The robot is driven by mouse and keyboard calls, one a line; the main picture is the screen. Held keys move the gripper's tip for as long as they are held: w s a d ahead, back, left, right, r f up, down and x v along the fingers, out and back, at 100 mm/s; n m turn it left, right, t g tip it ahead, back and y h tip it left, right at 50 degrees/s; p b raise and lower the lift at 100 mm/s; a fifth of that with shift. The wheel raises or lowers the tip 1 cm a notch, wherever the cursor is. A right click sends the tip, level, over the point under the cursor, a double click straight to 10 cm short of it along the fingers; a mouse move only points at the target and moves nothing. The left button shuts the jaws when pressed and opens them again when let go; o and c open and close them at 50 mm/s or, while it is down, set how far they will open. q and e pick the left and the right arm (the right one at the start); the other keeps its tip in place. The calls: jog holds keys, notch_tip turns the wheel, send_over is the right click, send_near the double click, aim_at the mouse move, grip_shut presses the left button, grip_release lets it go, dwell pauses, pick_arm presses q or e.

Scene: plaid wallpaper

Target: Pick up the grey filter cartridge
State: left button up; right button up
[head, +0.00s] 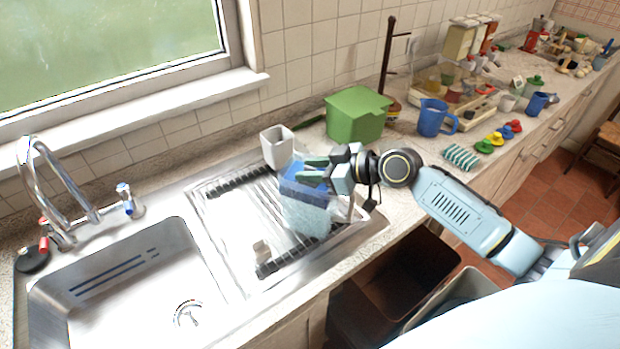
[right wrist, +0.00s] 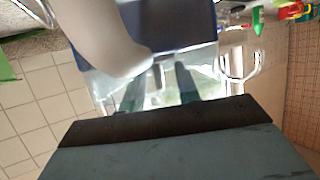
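A small beige-grey block (head: 261,250), which looks like the filter cartridge, stands on the drainboard left of the water jug. The clear jug with a blue upper part (head: 305,208) stands on the drainboard. My right gripper (head: 308,167) is at the jug's top, with its fingers apart and pointing left. I cannot tell whether they touch the jug. In the right wrist view the fingers (right wrist: 160,82) are apart, with blue and clear surfaces beyond them. A pale curved shape (right wrist: 110,40) partly covers one finger there. My left gripper is not in view.
A square white container (head: 277,147) and a green box (head: 357,114) stand behind the jug. The steel sink (head: 130,280) is to the left. Open bins (head: 410,270) stand below the counter edge.

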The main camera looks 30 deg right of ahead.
jog(key=shift+c, duration=0.3)
grip_shut()
jog(key=shift+r, duration=0.1)
